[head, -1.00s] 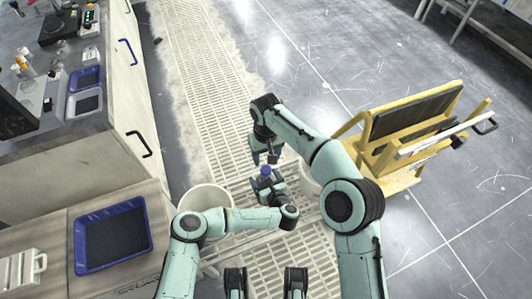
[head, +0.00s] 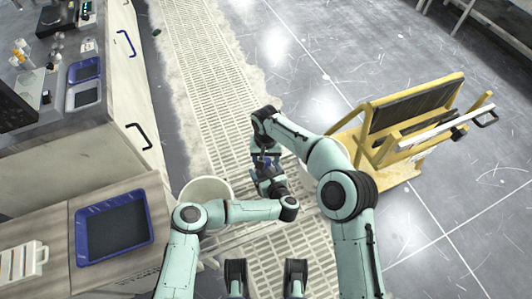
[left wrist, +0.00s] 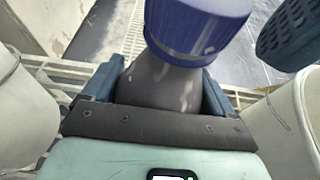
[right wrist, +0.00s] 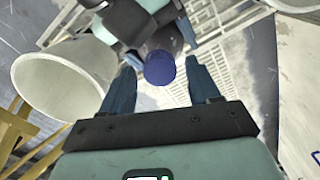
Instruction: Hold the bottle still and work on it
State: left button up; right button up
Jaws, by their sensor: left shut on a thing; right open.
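The bottle is dark grey, with its body in the left wrist view (left wrist: 158,88) and a ribbed blue cap (left wrist: 198,28). My left gripper (head: 268,184) is shut on the bottle body, one finger on each side, and holds it over the floor grating. My right gripper (head: 266,154) is open at the cap end. In the right wrist view the cap (right wrist: 160,69) shows between its two spread fingers, with gaps on both sides. One right finger (left wrist: 290,35) shows beside the cap in the left wrist view. In the head view the grippers mostly hide the bottle.
A white bucket (head: 190,188) stands behind my left forearm; another pale bucket (right wrist: 65,80) is close by in the right wrist view. A yellow cart (head: 385,165) stands to the right. A bench with a blue tray (head: 78,232) is at left. The grating beyond the grippers is clear.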

jog(key=shift+f, duration=0.1)
jog(key=c, duration=1.1)
jog(key=n, duration=0.6)
jog(key=shift+r, duration=0.25)
jog(key=shift+r, duration=0.9)
jog(key=shift+r, duration=0.1)
